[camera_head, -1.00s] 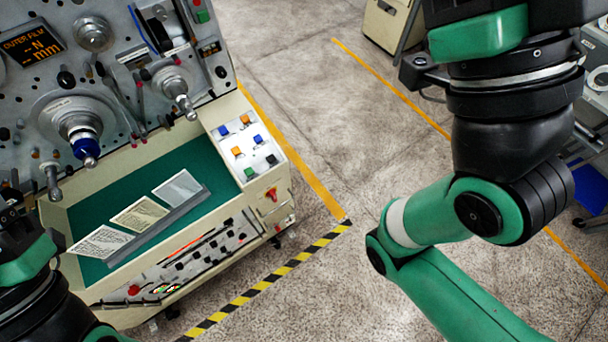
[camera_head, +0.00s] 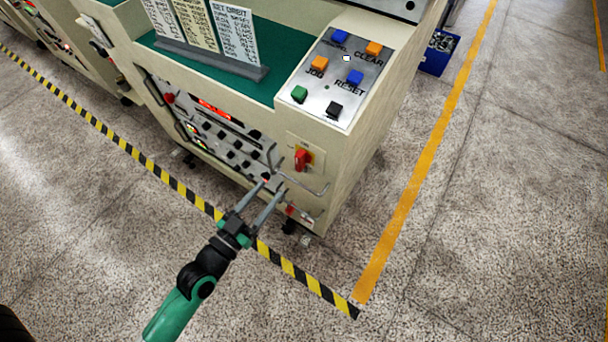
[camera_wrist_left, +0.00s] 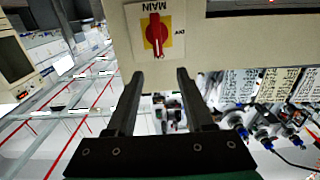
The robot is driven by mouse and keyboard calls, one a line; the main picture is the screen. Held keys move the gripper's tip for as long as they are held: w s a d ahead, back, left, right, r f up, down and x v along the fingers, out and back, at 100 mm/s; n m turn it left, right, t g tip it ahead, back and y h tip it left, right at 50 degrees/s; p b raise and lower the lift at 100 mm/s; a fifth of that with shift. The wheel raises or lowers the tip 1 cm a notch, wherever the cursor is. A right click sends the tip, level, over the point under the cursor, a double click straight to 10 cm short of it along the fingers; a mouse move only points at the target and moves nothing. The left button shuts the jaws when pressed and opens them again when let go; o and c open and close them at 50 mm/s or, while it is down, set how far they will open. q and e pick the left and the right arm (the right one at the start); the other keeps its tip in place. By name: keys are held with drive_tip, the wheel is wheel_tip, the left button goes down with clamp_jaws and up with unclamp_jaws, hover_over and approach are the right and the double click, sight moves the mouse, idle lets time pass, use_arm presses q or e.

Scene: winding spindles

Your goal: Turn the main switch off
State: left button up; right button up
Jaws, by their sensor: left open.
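The main switch (camera_head: 302,159) is a red rotary knob on a yellow plate, on the front corner panel of the cream machine. In the left wrist view the knob (camera_wrist_left: 156,34) shows its long handle in line with the word MAIN on the plate. My left gripper (camera_head: 273,188) is open and empty, with its two fingers pointing at the panel just below and left of the knob. In the left wrist view the fingertips (camera_wrist_left: 160,76) lie to both sides of the knob's line, apart from it. My right gripper is not in view.
Black-and-yellow tape (camera_head: 190,195) and an orange line (camera_head: 425,170) mark the floor. The floor to the right is clear.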

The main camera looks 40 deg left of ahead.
sight(297, 159)
use_arm(q)
drive_tip(key=w, duration=0.4)
drive_tip(key=w+a, duration=0.1)
drive_tip(key=w, duration=0.3)
drive_tip(key=w+p, duration=0.1)
drive_tip(key=w, duration=0.3)
drive_tip(key=shift+a+f, duration=0.1)
drive_tip(key=shift+a, duration=0.25)
clamp_jaws()
